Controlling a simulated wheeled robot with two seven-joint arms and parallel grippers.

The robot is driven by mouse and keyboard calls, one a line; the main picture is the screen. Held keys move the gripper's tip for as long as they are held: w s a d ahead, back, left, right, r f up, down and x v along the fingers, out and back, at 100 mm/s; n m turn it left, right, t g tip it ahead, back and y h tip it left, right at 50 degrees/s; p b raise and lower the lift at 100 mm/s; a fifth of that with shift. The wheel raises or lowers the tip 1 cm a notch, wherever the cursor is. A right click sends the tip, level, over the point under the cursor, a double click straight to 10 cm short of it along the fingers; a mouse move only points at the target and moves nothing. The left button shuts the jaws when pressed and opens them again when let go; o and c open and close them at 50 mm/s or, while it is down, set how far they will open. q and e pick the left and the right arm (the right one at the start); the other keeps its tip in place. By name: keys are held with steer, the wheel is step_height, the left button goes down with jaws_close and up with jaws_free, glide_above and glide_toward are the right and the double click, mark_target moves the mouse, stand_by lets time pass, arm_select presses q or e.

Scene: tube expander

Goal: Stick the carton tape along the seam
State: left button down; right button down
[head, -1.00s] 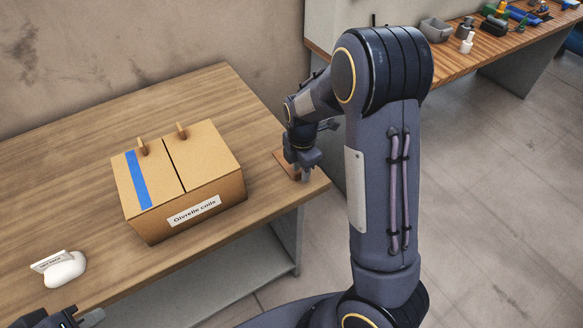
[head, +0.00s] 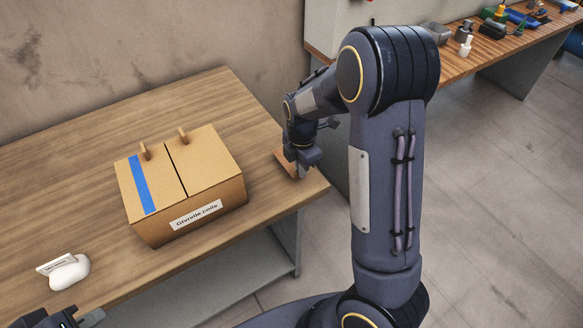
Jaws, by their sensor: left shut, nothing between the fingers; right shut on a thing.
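A brown cardboard carton (head: 153,234) stands on the wooden table. Its two top flaps are down, with a dark seam (head: 177,170) between them. A blue tape strip (head: 142,184) lies flat on the left flap, roughly parallel to the seam and left of it. My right gripper (head: 299,171) points down at the table's right corner, apart from the carton. It is shut on a small brownish thing, mostly hidden by the fingers. My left gripper (head: 92,318) is shut and empty at the bottom left, partly cut off by the frame.
A flat brown piece (head: 283,160) lies by my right gripper. A white holder with a card (head: 68,270) sits at the front left. The table (head: 75,155) behind the carton is clear.

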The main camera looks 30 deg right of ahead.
steer(key=shift+r+p, duration=1.85)
steer(key=shift+r, duration=0.9)
